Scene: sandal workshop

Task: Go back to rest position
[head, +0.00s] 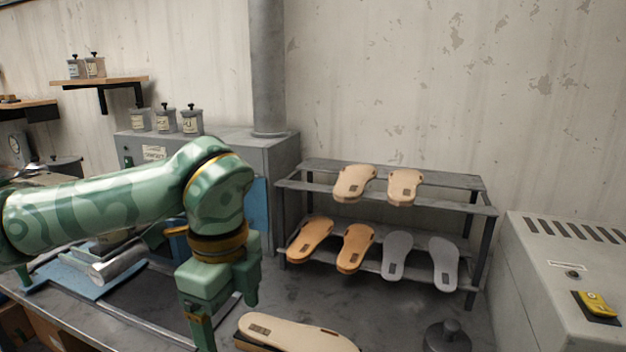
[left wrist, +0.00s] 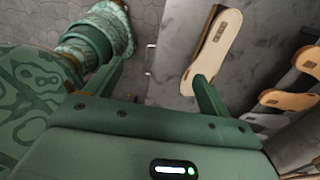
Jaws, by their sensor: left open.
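My left arm comes in from the left in the head view. Its gripper (head: 224,312) points down over the bench, with its two fingers apart and nothing visible between them. My right gripper does not show.
A grey machine (head: 560,270) with a yellow switch stands at the right. A dark round knobbed object (head: 449,338) stands at the front.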

